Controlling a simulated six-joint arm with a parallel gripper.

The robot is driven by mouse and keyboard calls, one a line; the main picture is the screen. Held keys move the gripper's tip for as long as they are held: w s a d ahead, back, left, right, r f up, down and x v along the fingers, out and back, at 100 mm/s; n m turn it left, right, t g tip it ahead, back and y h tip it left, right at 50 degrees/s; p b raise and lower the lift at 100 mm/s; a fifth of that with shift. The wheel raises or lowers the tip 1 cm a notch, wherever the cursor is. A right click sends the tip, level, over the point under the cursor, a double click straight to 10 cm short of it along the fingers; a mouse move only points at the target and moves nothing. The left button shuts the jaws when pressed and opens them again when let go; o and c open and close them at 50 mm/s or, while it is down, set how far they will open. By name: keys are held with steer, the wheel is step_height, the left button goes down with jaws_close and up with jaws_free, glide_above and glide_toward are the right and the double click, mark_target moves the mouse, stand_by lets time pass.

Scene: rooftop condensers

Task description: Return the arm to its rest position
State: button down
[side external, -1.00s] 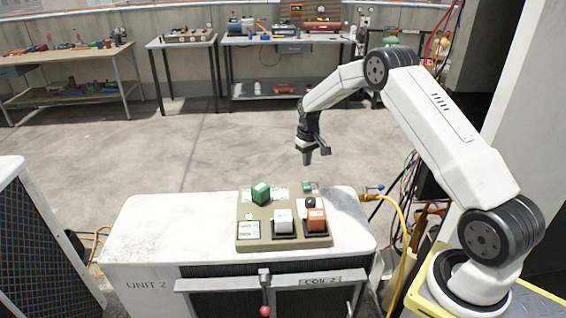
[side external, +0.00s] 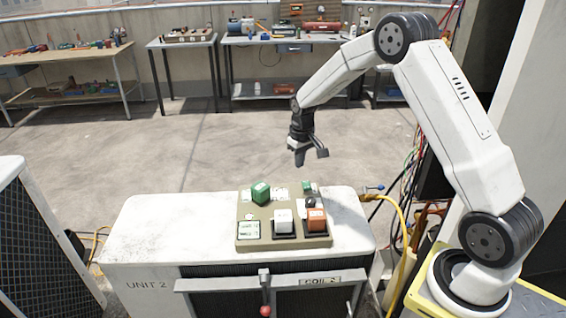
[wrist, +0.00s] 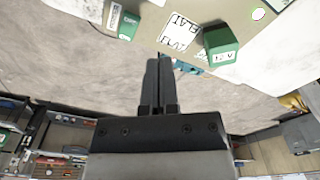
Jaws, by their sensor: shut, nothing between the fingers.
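My gripper (side external: 299,159) hangs in the air above and behind the olive board on the white condenser unit, pointing down. Its fingers are together and hold nothing; they also show shut in the wrist view (wrist: 160,62). My arm is bent, with its elbow high at the upper right. The olive board (side external: 283,243) lies on top of the unit (side external: 160,228). On it are a green block (side external: 261,192), a white block (side external: 283,220), an orange block (side external: 316,219) and a small green block (side external: 307,187). The gripper touches none of them.
A yellow hose (side external: 404,240) and loose cables run beside the unit at the right. A red-knobbed lever (side external: 265,308) is on its front. Workbenches (side external: 285,42) stand along the back wall, with clear floor (side external: 170,150) before them.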

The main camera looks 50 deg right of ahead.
steer(key=s+a+r+n+t, duration=0.1)
steer(key=s+a+r, duration=0.1)
steer(key=s+a, duration=0.6)
steer(key=s+a+r+n+t, duration=0.1)
steer(key=s+a+r, duration=0.2)
steer(key=s+a, duration=0.5)
steer(key=shift+s+a, duration=0.15)
steer(key=shift+s, duration=2.2)
